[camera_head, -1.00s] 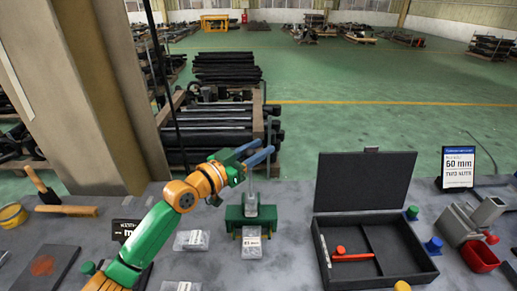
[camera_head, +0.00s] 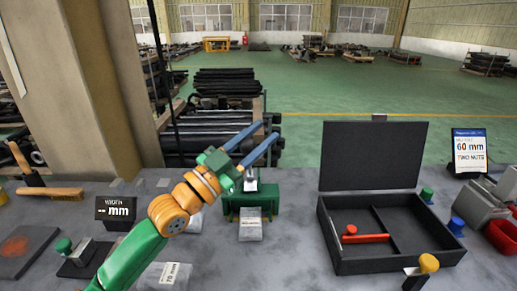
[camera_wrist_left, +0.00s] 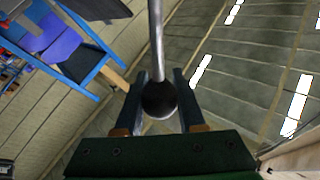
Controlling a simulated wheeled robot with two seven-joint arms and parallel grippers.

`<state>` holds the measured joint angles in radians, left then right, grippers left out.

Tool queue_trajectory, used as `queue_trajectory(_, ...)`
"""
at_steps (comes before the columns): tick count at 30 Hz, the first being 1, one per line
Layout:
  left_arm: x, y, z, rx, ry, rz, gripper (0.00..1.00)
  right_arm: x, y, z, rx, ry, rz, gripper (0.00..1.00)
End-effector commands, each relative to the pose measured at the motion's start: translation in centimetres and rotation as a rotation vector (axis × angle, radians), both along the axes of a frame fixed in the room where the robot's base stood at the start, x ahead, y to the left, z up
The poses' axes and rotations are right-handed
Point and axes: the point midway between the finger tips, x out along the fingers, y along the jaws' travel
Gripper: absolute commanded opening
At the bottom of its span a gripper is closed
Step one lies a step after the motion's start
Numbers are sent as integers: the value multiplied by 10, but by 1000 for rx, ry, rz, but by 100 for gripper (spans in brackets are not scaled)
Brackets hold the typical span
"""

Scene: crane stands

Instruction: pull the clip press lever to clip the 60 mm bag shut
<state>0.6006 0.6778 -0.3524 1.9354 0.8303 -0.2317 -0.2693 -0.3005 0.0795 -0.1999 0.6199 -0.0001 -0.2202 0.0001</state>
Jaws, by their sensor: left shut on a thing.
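A green clip press (camera_head: 232,205) stands on the grey bench in the head view. A pale bag (camera_head: 250,228) lies at its front; its label is too small to read. My left gripper (camera_head: 269,130), with blue fingers, is above the press and slightly right of it. In the left wrist view, the gripper (camera_wrist_left: 160,85) is shut on the dark ball knob (camera_wrist_left: 160,98) of the press lever. The lever's grey rod (camera_wrist_left: 156,40) runs away from the knob. In the head view the lever is hard to make out behind the fingers. My right gripper is not in view.
An open black case (camera_head: 345,245) holding a red tool stands right of the press. Grey and red bins (camera_head: 475,210) and a "60 mm" sign (camera_head: 468,150) are further right. A bag marked 70 mm (camera_head: 170,275) and a width display (camera_head: 116,208) are at left.

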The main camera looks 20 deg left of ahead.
Motion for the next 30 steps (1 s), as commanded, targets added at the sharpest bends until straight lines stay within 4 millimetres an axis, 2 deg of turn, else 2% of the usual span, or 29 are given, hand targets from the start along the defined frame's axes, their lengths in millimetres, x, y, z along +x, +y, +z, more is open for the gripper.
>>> queue_trajectory(1, -5, -2, -14, 12, -30, -1, 0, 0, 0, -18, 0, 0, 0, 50)
queue_trajectory(9, -28, -9, -25, 51, -171, -2, 0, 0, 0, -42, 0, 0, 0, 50)
queue_trajectory(18, -39, -12, -32, 49, -166, -1, 0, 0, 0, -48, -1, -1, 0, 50)
queue_trajectory(30, -42, -13, -33, 49, -165, -2, 0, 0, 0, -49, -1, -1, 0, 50)
